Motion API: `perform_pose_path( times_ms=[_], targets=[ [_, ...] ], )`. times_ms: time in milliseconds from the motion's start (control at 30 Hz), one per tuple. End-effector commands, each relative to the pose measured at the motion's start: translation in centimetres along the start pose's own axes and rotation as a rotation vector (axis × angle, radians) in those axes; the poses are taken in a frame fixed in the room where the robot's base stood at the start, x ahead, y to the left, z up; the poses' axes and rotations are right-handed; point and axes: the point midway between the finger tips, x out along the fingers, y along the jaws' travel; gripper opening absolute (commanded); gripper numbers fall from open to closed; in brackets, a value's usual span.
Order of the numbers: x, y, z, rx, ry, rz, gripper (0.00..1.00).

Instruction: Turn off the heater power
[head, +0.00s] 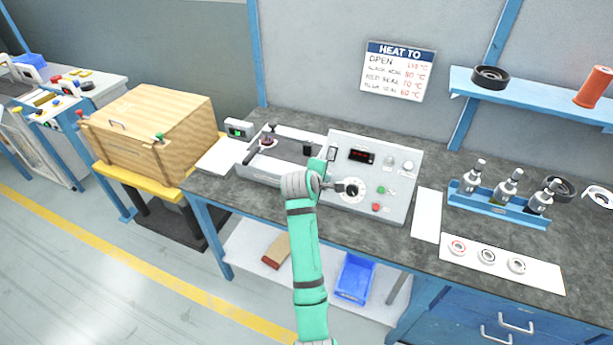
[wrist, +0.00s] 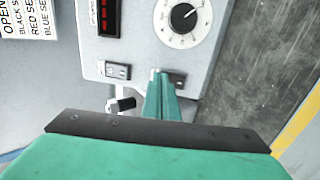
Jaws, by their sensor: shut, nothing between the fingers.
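The light-grey heater control panel (head: 398,207) stands on the bench. It has a red-digit display (head: 361,156), a dial (head: 352,190), and green (head: 381,189) and red (head: 376,207) buttons. A rocker switch (wrist: 117,70) sits beside the display in the wrist view; its label is unreadable. My gripper (wrist: 160,78) is shut and empty at the panel's left side, left of the dial in the head view (head: 338,187). Its tips are close to a small dark part (wrist: 177,78), partly hidden by the fingers; contact cannot be told.
A metal fixture with a lever (head: 266,142) stands left of the panel. A "HEAT TO" sign (head: 398,72) hangs behind. A wooden crate (head: 145,130) stands at left.

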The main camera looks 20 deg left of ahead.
Motion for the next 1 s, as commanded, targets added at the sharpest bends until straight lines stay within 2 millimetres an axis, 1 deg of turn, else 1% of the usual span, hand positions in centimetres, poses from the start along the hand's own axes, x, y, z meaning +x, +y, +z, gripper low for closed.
perform_pose_path(
  times_ms=[167,267,367,500,700,833,1000],
  targets=[
    [-0.7,0.2,-0.5,-0.003,0.005,0.001,0.0],
    [-1.8,0.7,-0.5,-0.003,0.006,0.002,0.0],
    [-3.3,1.5,-0.1,0.001,0.001,0.003,0.0],
    [-6.1,2.3,0.4,0.005,-0.003,0.004,0.0],
    [-10.0,3.1,-0.2,-0.001,0.003,0.002,0.0],
    [-11.8,3.4,-0.4,-0.003,0.006,0.002,0.0],
    [-12.9,3.6,-0.6,-0.005,0.006,0.001,0.0]
  ],
)
